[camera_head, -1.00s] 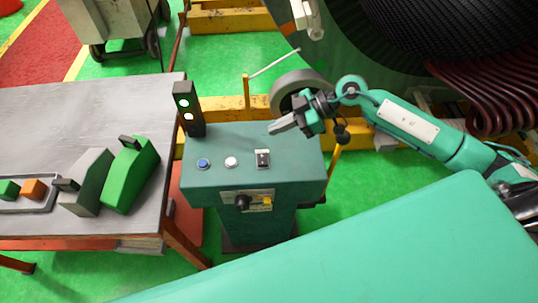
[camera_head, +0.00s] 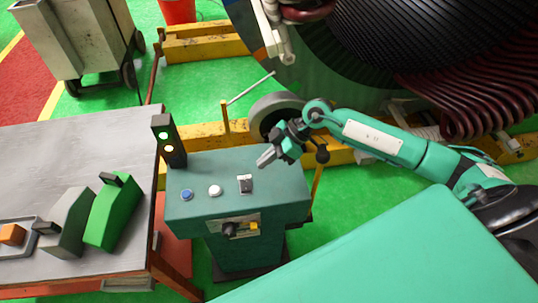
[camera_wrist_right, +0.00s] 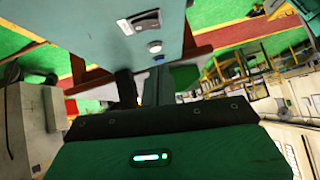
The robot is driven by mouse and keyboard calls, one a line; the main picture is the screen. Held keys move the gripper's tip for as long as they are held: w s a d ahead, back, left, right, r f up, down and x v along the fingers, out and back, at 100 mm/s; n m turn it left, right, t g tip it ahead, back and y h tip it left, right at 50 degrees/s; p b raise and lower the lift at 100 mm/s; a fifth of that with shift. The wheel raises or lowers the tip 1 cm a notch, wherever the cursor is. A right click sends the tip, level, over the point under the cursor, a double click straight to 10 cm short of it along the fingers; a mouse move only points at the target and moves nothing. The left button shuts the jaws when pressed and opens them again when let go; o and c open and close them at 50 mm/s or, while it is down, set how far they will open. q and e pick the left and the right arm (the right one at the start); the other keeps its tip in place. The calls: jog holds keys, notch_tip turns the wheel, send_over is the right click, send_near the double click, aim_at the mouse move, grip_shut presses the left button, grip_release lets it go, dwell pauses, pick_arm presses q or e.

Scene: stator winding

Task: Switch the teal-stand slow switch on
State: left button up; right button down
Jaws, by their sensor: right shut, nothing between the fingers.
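The teal stand (camera_head: 285,193) stands at the middle. Its top carries a blue button (camera_head: 187,195), a white button (camera_head: 215,190) and a black-and-white switch (camera_head: 245,184). Its front plate has a black knob (camera_head: 229,229) and a yellow part (camera_head: 253,226). I cannot read which control is marked slow. My right gripper (camera_head: 264,160) is shut and empty, a little above and to the upper right of the top switch, apparently apart from it. The right wrist view shows the switch (camera_wrist_right: 140,22) on the stand's top (camera_wrist_right: 100,25). My left gripper is not in view.
A signal lamp (camera_head: 168,140) with lit lights stands at the stand's back left corner. A grey table (camera_head: 70,150) with a green block (camera_head: 113,215) and a grey block (camera_head: 67,222) is at the left. Yellow beams (camera_head: 205,135) and the large stator (camera_head: 360,45) lie behind.

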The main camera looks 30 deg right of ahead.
aim_at(241, 186)
jog(key=p+x, duration=0.1)
jog(key=x, duration=0.4)
jog(key=shift+a+f, duration=0.1)
jog(key=shift+a, duration=0.15)
jog(key=f, duration=0.2)
jog(key=f+p, duration=0.1)
jog(key=shift+s+a+f, duration=0.15)
jog(key=shift+a+f, duration=0.1)
jog(key=shift+f, duration=0.05)
jog(key=shift+s+f, duration=0.1)
jog(key=shift+f, duration=0.4)
jog(key=shift+s+f+t+p, duration=0.1)
jog(key=shift+t+p, duration=0.2)
jog(key=shift+p, duration=0.5)
jog(key=shift+f+b, duration=0.1)
jog(key=shift+b, duration=0.2)
jog(key=shift+w+d+r+p, duration=0.1)
jog(key=shift+w+r+p, duration=0.1)
jog(key=shift+w, duration=0.2)
jog(key=shift+w+d+r+p, duration=0.1)
jog(key=shift+w+p, duration=0.1)
jog(key=shift+w, duration=0.2)
jog(key=shift+f, duration=0.1)
